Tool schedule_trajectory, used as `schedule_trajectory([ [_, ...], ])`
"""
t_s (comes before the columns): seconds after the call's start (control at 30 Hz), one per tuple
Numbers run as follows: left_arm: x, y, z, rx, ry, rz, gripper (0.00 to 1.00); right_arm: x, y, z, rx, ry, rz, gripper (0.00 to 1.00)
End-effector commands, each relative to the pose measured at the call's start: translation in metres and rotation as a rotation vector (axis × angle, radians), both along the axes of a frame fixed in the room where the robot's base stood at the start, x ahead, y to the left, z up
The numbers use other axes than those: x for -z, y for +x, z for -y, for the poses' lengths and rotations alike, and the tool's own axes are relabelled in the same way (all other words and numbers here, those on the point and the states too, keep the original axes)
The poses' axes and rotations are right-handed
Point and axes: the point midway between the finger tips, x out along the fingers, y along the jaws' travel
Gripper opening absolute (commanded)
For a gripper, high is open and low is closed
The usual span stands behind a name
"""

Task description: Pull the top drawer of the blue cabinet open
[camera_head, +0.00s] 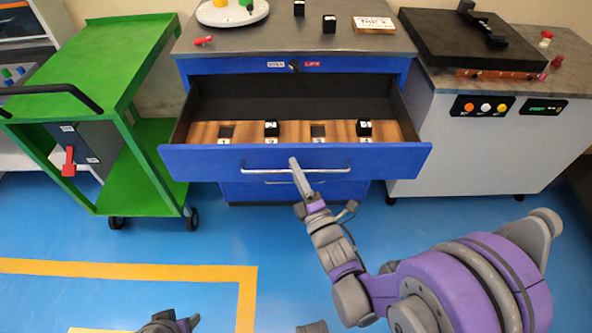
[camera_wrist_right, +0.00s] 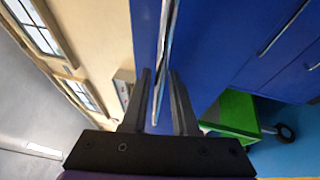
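The blue cabinet (camera_head: 192,68) stands in the middle of the head view. Its top drawer (camera_head: 200,163) is pulled far out, and its inside shows. The drawer's silver bar handle (camera_head: 262,170) runs along the front; it also shows in the right wrist view (camera_wrist_right: 164,50). My right gripper (camera_head: 294,165) is at the middle of this handle. In the wrist view its two fingers (camera_wrist_right: 160,88) stand apart on either side of the bar, with a visible gap. My left gripper (camera_head: 183,323) shows only partly at the bottom edge; its finger opening is unclear.
A wooden insert (camera_head: 248,132) with numbered slots and black blocks (camera_head: 364,128) lies in the drawer. A green cart (camera_head: 140,165) stands left, a grey machine cabinet (camera_head: 450,150) right. The blue floor in front is clear.

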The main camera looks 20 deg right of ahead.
Motion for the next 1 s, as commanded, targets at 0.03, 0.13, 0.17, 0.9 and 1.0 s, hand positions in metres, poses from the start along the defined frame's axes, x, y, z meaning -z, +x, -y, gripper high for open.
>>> schedule_trajectory([
  [0.03, 0.0, 0.0, 0.0, 0.0, 0.0, 0.0, 0.5, 0.0, 0.0, 0.0, 0.0, 0.0, 0.0, 0.27],
  [0.13, 0.0, 0.0, 0.0, 0.0, 0.0, 0.0, 0.5, 0.001, -0.004, 0.0, 0.0, 0.0, 0.0, 0.27],
  [0.17, 0.001, 0.0, 0.0, 0.0, 0.0, 0.0, 0.5, 0.001, -0.006, 0.001, 0.0, 0.0, 0.0, 0.27],
  [0.9, 0.021, 0.003, 0.0, 0.0, 0.0, -0.006, 0.5, 0.02, -0.106, 0.013, 0.0, 0.001, 0.0, 0.27],
  [1.0, 0.021, 0.003, 0.0, 0.0, 0.0, -0.006, 0.5, 0.019, -0.106, 0.013, 0.0, 0.001, 0.0, 0.27],
])
